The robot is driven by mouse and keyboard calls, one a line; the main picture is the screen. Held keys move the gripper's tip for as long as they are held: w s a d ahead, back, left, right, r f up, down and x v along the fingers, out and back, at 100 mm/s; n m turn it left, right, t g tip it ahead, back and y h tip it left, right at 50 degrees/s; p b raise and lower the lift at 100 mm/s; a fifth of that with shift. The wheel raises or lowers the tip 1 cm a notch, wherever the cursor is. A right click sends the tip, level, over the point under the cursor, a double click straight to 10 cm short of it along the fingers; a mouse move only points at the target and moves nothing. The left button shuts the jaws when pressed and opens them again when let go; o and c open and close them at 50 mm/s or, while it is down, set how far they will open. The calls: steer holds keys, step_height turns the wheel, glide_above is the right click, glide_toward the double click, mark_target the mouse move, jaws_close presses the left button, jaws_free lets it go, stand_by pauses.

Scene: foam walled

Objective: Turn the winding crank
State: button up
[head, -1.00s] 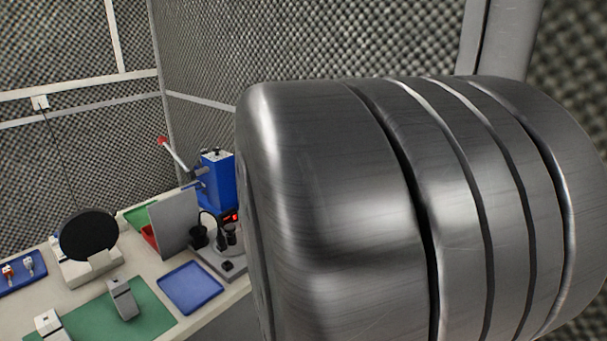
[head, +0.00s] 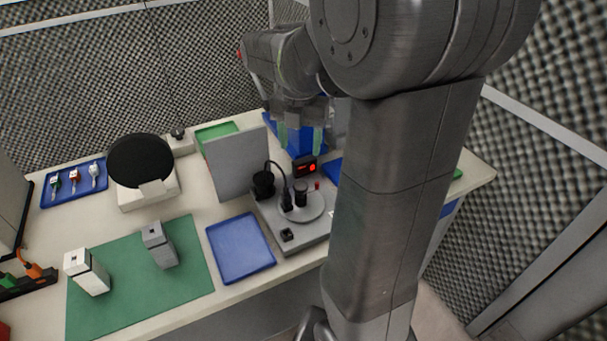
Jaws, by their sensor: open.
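A grey-based device (head: 285,242) stands on the bench right of the blue tray. It carries a round grey disc (head: 316,208), upright black parts (head: 301,196), a small red-tipped part (head: 317,186) and a red-lit display (head: 306,167). I cannot tell for sure which part is the winding crank. My gripper (head: 301,132) hangs open behind this device, its pale fingers pointing down in front of the blue press (head: 297,148). No object shows between the fingers. The red tip (head: 238,53) of the press's lever shows beside my wrist.
An upright grey panel (head: 236,165) stands left of the device. A blue tray (head: 240,249), a green mat (head: 130,300) with two small blocks, a black disc on a white stand (head: 140,160) and a tool tray (head: 60,197) lie further left. Foam walls enclose the bench.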

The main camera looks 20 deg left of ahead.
mark_target(301, 185)
step_height(301, 185, down, 12)
steer(key=shift+f, duration=0.1)
stand_by(0.4)
steer(key=c, duration=1)
